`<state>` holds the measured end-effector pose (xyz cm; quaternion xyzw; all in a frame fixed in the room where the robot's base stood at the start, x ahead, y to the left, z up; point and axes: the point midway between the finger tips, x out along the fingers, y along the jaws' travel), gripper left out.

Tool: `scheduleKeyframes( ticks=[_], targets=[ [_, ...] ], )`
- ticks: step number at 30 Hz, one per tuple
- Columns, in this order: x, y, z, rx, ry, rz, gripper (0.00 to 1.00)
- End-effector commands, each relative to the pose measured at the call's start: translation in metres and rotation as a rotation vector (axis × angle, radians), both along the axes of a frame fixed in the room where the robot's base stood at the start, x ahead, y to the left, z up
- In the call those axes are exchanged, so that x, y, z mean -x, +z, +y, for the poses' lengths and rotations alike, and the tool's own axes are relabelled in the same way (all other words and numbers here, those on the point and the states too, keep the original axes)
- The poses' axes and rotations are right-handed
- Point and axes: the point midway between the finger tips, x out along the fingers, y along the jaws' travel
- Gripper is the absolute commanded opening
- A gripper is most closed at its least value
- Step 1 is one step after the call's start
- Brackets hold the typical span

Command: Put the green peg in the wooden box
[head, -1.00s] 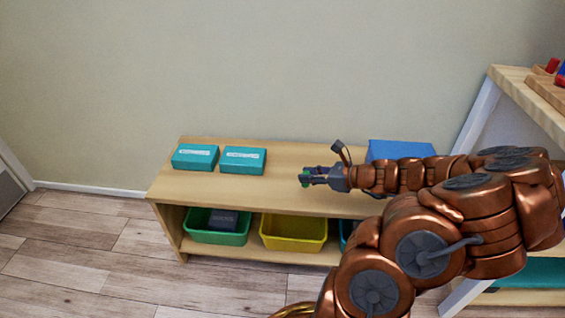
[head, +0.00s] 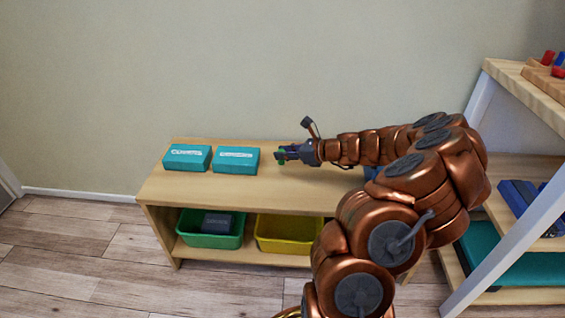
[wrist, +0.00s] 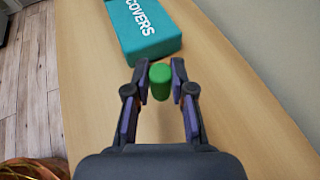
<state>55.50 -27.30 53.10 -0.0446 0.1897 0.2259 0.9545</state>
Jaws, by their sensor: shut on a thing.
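The green peg (wrist: 160,82) is between the fingertips of my gripper (wrist: 159,76) in the wrist view. My gripper is shut on it, over the wooden bench top. In the head view my gripper (head: 281,154) is at the middle of the bench, right of the teal boxes, and only a little of the green peg (head: 282,160) shows. I cannot make out a wooden box for certain; a wooden holder (head: 541,72) with red and blue pieces is on the upper right shelf, cut off by the picture edge.
Two teal boxes (head: 187,157) stand on the left of the wooden bench (head: 200,191). A green bin (head: 205,240) with a dark item and a yellow bin (head: 287,245) are below. A white-framed shelf unit (head: 497,262) stands at the right. My arm hides the bench's right part.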

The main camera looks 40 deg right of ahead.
Motion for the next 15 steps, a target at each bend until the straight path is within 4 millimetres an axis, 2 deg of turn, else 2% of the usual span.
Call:
scheduleKeyframes(
  ticks=[7, 12, 15],
  targets=[
    [-0.010, -0.001, -0.001, 0.001, 0.001, -0.002, 0.05],
    [-0.010, -0.028, -0.001, -0.001, -0.001, -0.001, 0.05],
    [-0.010, -0.036, -0.001, 0.000, -0.001, -0.001, 0.05]
  ],
)
